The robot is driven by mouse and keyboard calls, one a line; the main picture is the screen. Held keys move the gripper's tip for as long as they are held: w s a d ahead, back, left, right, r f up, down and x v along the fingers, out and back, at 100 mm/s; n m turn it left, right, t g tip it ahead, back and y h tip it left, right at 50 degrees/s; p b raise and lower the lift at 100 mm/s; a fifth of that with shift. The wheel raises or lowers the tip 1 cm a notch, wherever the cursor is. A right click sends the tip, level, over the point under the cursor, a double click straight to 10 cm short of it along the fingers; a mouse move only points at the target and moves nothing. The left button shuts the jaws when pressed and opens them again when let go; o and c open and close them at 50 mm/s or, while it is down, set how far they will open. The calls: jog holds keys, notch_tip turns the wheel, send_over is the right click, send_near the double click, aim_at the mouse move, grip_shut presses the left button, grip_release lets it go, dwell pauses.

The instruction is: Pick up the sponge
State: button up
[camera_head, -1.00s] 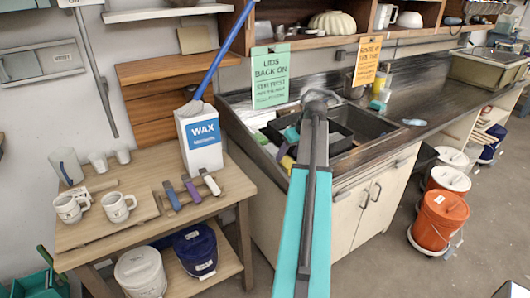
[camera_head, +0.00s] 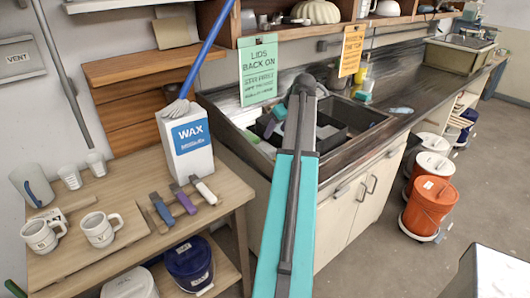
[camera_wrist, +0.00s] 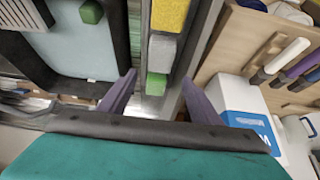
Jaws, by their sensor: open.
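In the wrist view my gripper (camera_wrist: 155,98) is open, its two purple fingers apart with nothing between them. A yellow block (camera_wrist: 170,14), a grey block (camera_wrist: 161,52) and a green block (camera_wrist: 156,84) lie in a row on a narrow strip ahead of the fingers. The yellow block looks like a sponge, but I cannot be sure. Another green block (camera_wrist: 91,12) lies in the dark-rimmed tray. A teal block (camera_head: 363,97) stands on the counter behind the sink.
A wax box (camera_head: 188,143) with a blue-handled tool stands on the wooden table (camera_head: 130,180), beside mugs and several small handled tools. An orange bucket (camera_head: 431,208) stands on the floor at right.

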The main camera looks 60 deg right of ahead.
jog(key=shift+w+d+f, duration=0.1)
jog(key=shift+f, duration=0.1)
jog(key=p, duration=0.2)
send_near(266, 148)
jog(key=shift+d+x, duration=0.15)
jog(key=shift+x, duration=1.1)
jog(key=shift+d+x, duration=0.15)
jog(key=shift+x, duration=1.05)
jog(key=shift+w, duration=0.25)
jog(key=shift+p+x, duration=1.05)
jog(key=shift+x, duration=0.1)
jog(key=shift+p+x, duration=0.5)
jog(key=shift+x, duration=0.9)
jog(key=shift+s+a+f, duration=0.1)
jog(key=c, duration=0.8)
